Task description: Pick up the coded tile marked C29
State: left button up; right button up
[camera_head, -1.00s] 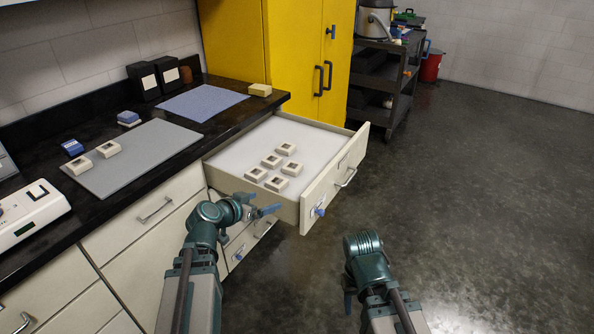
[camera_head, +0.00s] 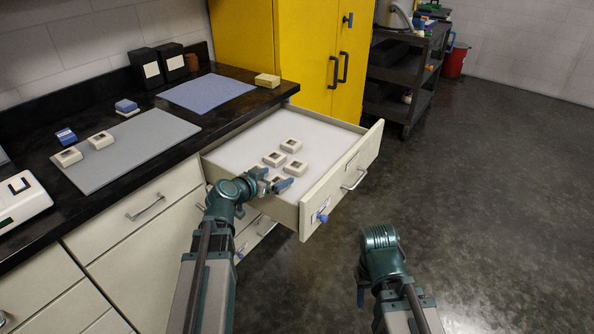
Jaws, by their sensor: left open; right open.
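Several small cream tiles with dark square centres lie in the open drawer (camera_head: 245,150). The far one (camera_head: 291,145), one to its left (camera_head: 274,158) and one to the right (camera_head: 298,167) show clearly. The nearer ones are partly hidden behind my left gripper. Two similar tiles lie on the grey mat, one at its left edge (camera_head: 68,156) and one beside it (camera_head: 100,140). No code is legible, so I cannot tell which is C29. My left gripper (camera_head: 277,185) is open over the drawer's near side. My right gripper (camera_head: 361,290) is open above the floor, well away from the drawer.
The grey mat (camera_head: 130,150) and blue mat (camera_head: 207,93) lie on the black counter. A white device (camera_head: 20,200) stands at left. The drawer front (camera_head: 345,185) juts out over the floor. A yellow cabinet (camera_head: 300,50) and dark cart (camera_head: 400,80) stand behind.

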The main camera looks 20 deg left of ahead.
aim_at(291, 169)
pick_arm(q)
jog(key=b+x, duration=0.1)
jog(key=x, duration=0.3)
jog(key=shift+w+d+f, duration=0.1)
jog(key=shift+w+f, duration=0.05)
jog(key=shift+w, duration=0.2)
jog(key=b+x, duration=0.2)
jog(key=x, duration=0.3)
jog(key=shift+w+f, duration=0.15)
jog(key=shift+f, duration=0.05)
jog(key=shift+r, duration=0.1)
jog(key=shift+c, duration=0.3)
jog(key=c, duration=1.4)
jog(key=shift+r, duration=0.15)
